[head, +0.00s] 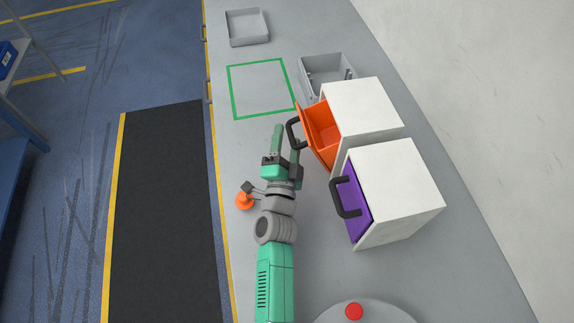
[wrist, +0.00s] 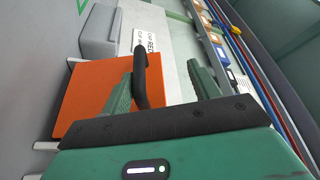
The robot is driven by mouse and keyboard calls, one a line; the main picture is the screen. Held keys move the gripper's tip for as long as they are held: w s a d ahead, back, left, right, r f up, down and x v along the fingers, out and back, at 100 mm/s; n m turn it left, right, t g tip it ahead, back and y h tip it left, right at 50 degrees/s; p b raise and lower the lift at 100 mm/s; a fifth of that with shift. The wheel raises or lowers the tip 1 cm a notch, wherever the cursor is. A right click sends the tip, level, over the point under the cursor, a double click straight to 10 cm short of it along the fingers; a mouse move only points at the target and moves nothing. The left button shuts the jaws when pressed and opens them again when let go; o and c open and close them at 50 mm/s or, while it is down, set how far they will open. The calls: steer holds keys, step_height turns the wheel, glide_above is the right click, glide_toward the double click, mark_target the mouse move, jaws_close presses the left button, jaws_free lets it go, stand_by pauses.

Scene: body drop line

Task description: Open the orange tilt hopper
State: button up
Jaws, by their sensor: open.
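The orange tilt hopper (head: 325,128) is tilted out of its white cabinet, with its inside showing from above. Its black handle (head: 292,132) sticks out toward the left. My gripper (head: 286,138) is open right at this handle. In the wrist view the handle (wrist: 141,78) stands between the two green fingers, close to the left finger, with a gap to the right one. The orange front (wrist: 85,90) fills the left of that view behind the left finger. I cannot tell whether a finger touches the handle.
A second white cabinet with a shut purple hopper (head: 357,209) and black handle stands nearer me. A grey tray (head: 314,92) is behind the orange hopper.

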steer(key=s+p, duration=0.1)
steer(key=s, duration=0.3)
steer(key=s+p, duration=0.2)
steer(key=s, duration=0.2)
steer(key=s+a+r+p, duration=0.1)
steer(key=s, duration=0.3)
steer(key=shift+s+r+p, duration=0.1)
steer(key=shift+s+p, duration=0.2)
steer(key=shift+c, duration=0.7)
steer(key=shift+c, duration=0.5)
